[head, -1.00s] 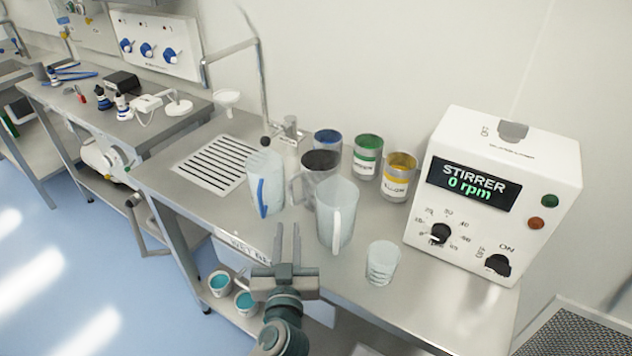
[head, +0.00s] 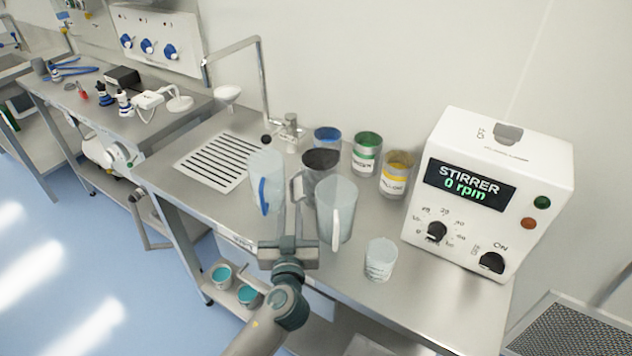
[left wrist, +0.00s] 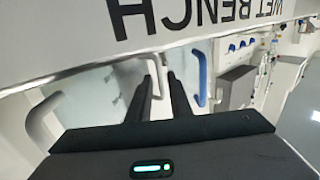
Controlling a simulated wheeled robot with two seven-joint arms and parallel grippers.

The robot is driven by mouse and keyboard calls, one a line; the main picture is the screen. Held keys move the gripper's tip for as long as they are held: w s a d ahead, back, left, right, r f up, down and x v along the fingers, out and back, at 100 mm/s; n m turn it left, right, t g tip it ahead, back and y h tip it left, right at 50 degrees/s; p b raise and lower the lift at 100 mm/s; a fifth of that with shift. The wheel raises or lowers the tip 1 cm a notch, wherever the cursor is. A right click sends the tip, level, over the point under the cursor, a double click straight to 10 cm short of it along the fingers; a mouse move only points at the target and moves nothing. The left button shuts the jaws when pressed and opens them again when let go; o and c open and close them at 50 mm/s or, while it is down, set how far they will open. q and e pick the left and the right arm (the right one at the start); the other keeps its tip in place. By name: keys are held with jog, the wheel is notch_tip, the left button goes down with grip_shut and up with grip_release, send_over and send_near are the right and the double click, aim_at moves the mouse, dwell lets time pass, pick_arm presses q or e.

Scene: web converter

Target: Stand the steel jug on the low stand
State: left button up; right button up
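The grey steel jug (head: 320,168), dark inside, stands upright on the wet bench, partly hidden behind two translucent jugs. Its handle (head: 296,186) faces left. My left gripper (head: 291,210) is in the gap between the translucent jugs, in front of the steel jug. Its fingers are apart. In the left wrist view, the grey handle (left wrist: 153,72) shows between or just beyond the fingertips (left wrist: 157,82); I cannot tell whether they touch it. I cannot clearly make out a low stand. My right gripper is not in view.
A translucent jug with a blue handle (head: 266,170) stands left of my fingers, one with a white handle (head: 340,205) right. Blue, green and yellow tins (head: 396,177) stand behind. A beaker (head: 381,260) and stirrer box (head: 495,190) stand right. A slotted plate (head: 180,170) lies clear at left.

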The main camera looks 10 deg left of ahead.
aim_at(292, 196)
pick_arm(q)
jog(key=shift+p+x, duration=0.65)
jog(key=shift+x, duration=1.1)
jog(key=shift+f, duration=0.1)
grip_shut()
